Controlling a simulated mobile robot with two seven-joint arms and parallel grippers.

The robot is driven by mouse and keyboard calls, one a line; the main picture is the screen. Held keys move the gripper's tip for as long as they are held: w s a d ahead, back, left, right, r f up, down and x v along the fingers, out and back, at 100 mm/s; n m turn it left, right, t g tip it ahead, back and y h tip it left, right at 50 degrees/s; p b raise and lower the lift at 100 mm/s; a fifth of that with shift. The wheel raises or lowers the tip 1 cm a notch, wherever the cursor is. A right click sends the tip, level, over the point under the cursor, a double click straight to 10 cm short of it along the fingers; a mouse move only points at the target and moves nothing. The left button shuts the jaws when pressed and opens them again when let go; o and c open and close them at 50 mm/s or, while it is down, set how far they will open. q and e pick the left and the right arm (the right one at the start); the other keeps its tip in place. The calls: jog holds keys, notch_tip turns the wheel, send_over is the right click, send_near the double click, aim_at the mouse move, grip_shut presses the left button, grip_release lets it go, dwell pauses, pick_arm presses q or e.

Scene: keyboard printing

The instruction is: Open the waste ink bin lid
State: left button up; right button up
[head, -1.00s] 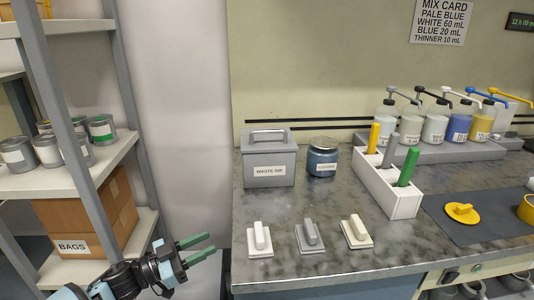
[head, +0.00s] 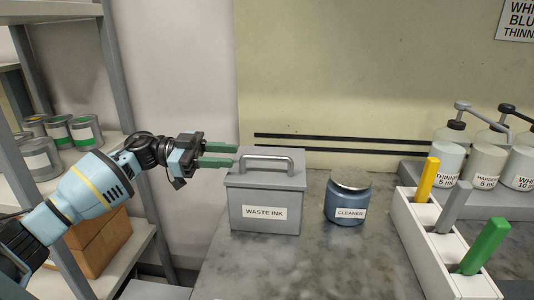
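The grey waste ink bin (head: 267,212) stands on the counter in the head view, with a "WASTE INK" label on its front. Its lid (head: 264,174) is down and carries a metal bar handle (head: 267,158). My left gripper (head: 236,156) is just left of the bin at about the height of the lid handle. Its two green fingers are apart with nothing between them, pointing right toward the handle. I cannot tell whether a fingertip touches the bin. My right gripper is not in view.
A blue cleaner jar (head: 348,200) stands right of the bin. A white holder (head: 438,250) with yellow, grey and green handled tools is further right. Pump bottles (head: 448,152) stand behind it. A shelf with cans (head: 86,131) is at the left. Counter in front of the bin is clear.

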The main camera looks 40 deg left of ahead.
aim_at(256, 157)
pick_arm(q)
jog(key=p+x, duration=0.1)
jog(key=x, duration=0.6)
jog(key=shift+d, duration=0.35)
jog(key=shift+r, duration=0.1)
grip_shut()
